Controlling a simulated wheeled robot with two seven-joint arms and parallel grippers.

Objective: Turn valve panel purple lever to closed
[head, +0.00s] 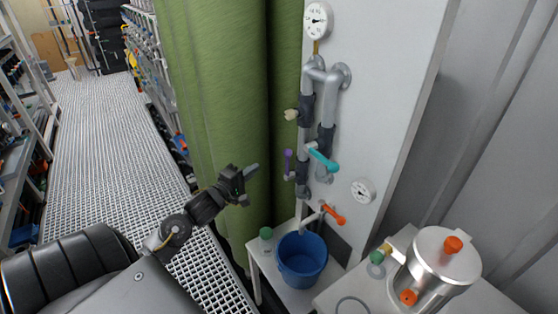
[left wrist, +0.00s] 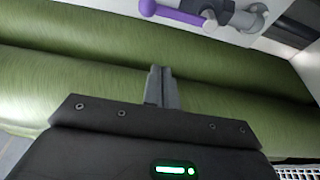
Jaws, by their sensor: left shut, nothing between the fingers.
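The valve panel (head: 385,95) is a pale board with grey pipes. Its purple lever (head: 288,163) stands roughly upright on the left side of the pipework. In the left wrist view the purple lever (left wrist: 180,14) lies across the top, joined to a grey valve body (left wrist: 245,18). My left gripper (head: 252,170) is shut and empty, to the left of the purple lever and apart from it. Its closed fingers (left wrist: 161,88) show in the left wrist view in front of the green cylinders. My right gripper is in neither view.
Teal (head: 322,157) and orange (head: 333,214) levers sit right of the purple one. Tall green cylinders (head: 215,110) stand behind my left gripper. A blue bucket (head: 302,262) stands below the pipes, and a metal vessel (head: 440,262) at lower right. The grated floor (head: 95,140) is open at left.

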